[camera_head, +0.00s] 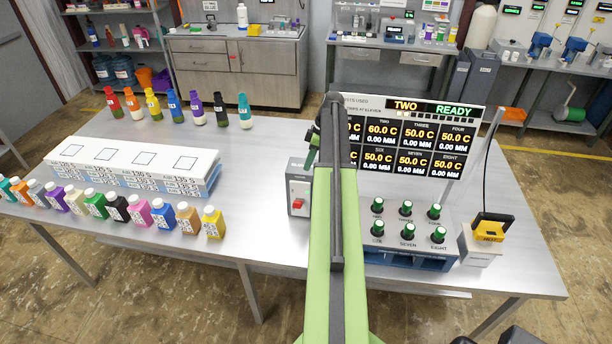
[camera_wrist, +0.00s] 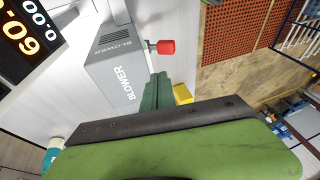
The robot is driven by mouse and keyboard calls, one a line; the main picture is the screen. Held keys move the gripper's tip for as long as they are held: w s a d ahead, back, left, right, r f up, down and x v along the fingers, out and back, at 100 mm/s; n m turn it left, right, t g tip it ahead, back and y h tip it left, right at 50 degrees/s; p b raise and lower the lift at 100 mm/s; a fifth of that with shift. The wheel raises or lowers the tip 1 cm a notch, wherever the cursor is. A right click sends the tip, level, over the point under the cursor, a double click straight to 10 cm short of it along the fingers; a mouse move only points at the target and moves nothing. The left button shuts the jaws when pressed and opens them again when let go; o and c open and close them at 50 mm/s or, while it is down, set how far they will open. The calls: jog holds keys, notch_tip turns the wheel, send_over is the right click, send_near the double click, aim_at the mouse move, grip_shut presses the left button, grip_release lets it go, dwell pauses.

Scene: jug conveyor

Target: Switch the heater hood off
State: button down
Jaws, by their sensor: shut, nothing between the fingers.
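A small yellow and black unit (camera_head: 491,227), with a label that seems to read HEAT, sits on a grey block at the table's right end. I cannot tell whether it is the heater hood. A grey box (camera_head: 296,176) with a red switch (camera_head: 299,205) stands left of my arm. In the wrist view a grey box marked BLOWER (camera_wrist: 118,69) has a red knob (camera_wrist: 166,47) on a short metal stem. My gripper (camera_wrist: 160,90) is shut and empty, its dark green fingers close to the BLOWER box and below the knob. In the head view my arm mostly hides it.
A display panel (camera_head: 410,133) reads TWO and READY. Green knobs (camera_head: 407,232) stand in front of it. A row of coloured bottles (camera_head: 162,212) and a white-topped stand (camera_head: 130,158) are at left. The table (camera_head: 262,150) is bare between stand and grey box.

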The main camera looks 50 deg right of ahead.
jog(key=b, duration=1.1)
send_near(296, 201)
jog(key=x, duration=0.5)
jog(key=shift+w+d+f, duration=0.15)
jog(key=shift+w+f, duration=0.05)
jog(key=shift+f, duration=0.1)
jog(key=shift+s+a+f, duration=0.2)
jog(key=shift+a+f, duration=0.05)
jog(key=shift+a, duration=0.05)
jog(key=shift+r, duration=0.1)
